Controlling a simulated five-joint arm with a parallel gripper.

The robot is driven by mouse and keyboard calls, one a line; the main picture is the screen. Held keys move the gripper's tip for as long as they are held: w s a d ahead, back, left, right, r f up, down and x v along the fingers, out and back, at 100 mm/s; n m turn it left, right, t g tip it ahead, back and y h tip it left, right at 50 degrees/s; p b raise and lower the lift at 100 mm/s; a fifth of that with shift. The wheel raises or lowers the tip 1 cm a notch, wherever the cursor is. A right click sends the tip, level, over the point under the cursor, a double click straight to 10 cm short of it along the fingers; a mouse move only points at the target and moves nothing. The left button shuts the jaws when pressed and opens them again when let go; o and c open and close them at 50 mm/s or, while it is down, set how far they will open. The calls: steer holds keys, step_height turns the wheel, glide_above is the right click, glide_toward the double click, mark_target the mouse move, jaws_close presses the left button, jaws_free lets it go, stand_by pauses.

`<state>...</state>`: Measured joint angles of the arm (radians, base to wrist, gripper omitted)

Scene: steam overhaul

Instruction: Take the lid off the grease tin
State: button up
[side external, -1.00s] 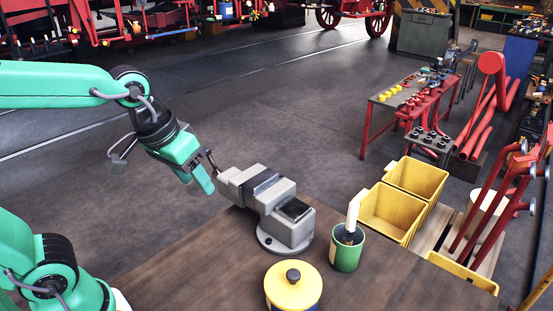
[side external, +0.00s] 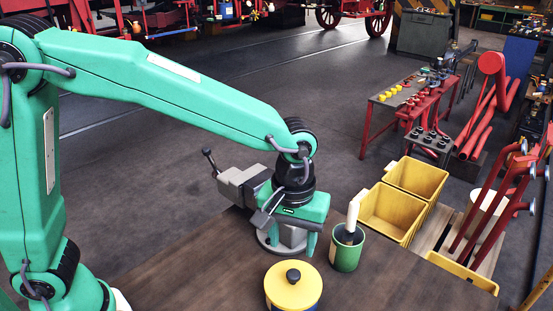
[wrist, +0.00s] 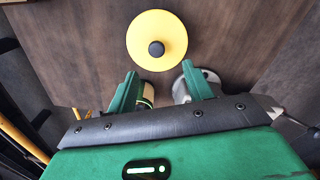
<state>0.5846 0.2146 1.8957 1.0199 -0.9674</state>
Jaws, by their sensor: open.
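The grease tin (side external: 274,306) stands at the front edge of the side view, mostly cut off or hidden under its lid. Its round yellow lid (side external: 305,288) with a dark knob (side external: 293,275) sits on top. The lid (wrist: 140,30) is also in the wrist view, at top centre, seen from above, beyond my fingertips. My gripper (side external: 294,238) is open and empty, pointing down in front of the vise, behind the tin and apart from it. In the wrist view my two fingers (wrist: 161,84) are spread below the lid.
A grey vise (side external: 240,185) stands behind my gripper, partly hidden by it. A green can (side external: 346,257) holding a pale-handled tool stands just right of my gripper. Yellow bins (side external: 395,215) lie beyond the table edge at right. The bench left of the tin is clear.

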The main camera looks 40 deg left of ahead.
mark_target(294, 273)
steer(key=shift+d+f, duration=0.3)
steer(key=shift+d, duration=0.1)
steer(key=shift+f, duration=0.1)
steer(key=shift+f, duration=1.2)
steer(key=shift+f, duration=0.1)
steer(key=shift+f, duration=2.45)
steer(key=c, duration=1.1)
steer(key=shift+o, duration=0.2)
steer(key=shift+r, duration=0.15)
